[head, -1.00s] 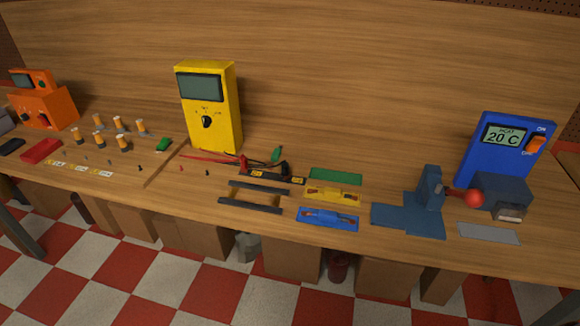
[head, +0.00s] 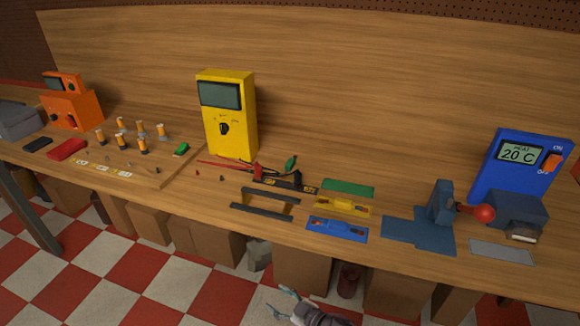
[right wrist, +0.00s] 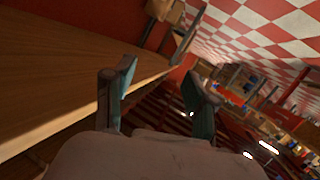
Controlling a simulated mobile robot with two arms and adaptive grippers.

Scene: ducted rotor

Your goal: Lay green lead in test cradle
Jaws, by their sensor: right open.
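A small green piece (head: 291,163), perhaps the green lead, stands behind the dark meter-probe parts. A flat green pad (head: 348,188) lies bare at the back of the pad row. I cannot tell for sure which thing is the test cradle; a frame of two dark rails (head: 264,212) lies left of the pads. My right gripper (head: 279,301) is open and empty, low in front of the bench edge, well apart from these things. Its two fingers also show spread in the right wrist view (right wrist: 160,95). My left gripper is not in view.
A yellow pad (head: 340,208) and a blue pad (head: 336,231) carry small parts. A yellow meter (head: 228,115) with red and black probes stands behind. A blue press with a red knob (head: 484,213) and a blue heater box (head: 520,165) stand right. Boxes stand under the bench.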

